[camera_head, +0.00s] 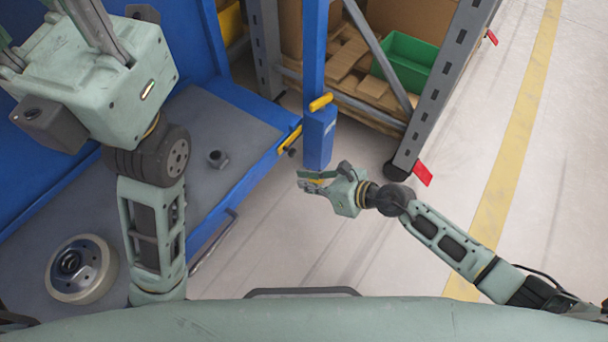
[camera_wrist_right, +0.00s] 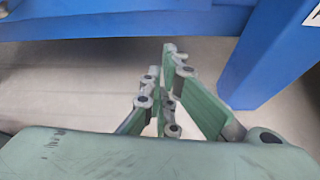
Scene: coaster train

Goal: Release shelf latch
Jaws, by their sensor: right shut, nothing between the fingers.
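A yellow latch-like piece (camera_head: 289,140) sits at the right corner of the blue shelf edge, with a small dark knob below it. Another yellow piece (camera_head: 320,102) is on the blue post (camera_head: 319,135). Which one is the shelf latch I cannot tell for sure. My right gripper (camera_head: 308,181) is shut and empty, below the post's foot in the picture and apart from the yellow pieces. In the right wrist view its fingers (camera_wrist_right: 168,58) are together, with blue beams beyond. My left gripper (camera_head: 88,75) is over the shelf at upper left; its fingertips are cut off.
A grey rack (camera_head: 434,90) with a green bin (camera_head: 408,62) and red foot plates stands beyond the post. The floor (camera_head: 400,260) around my right arm is clear.

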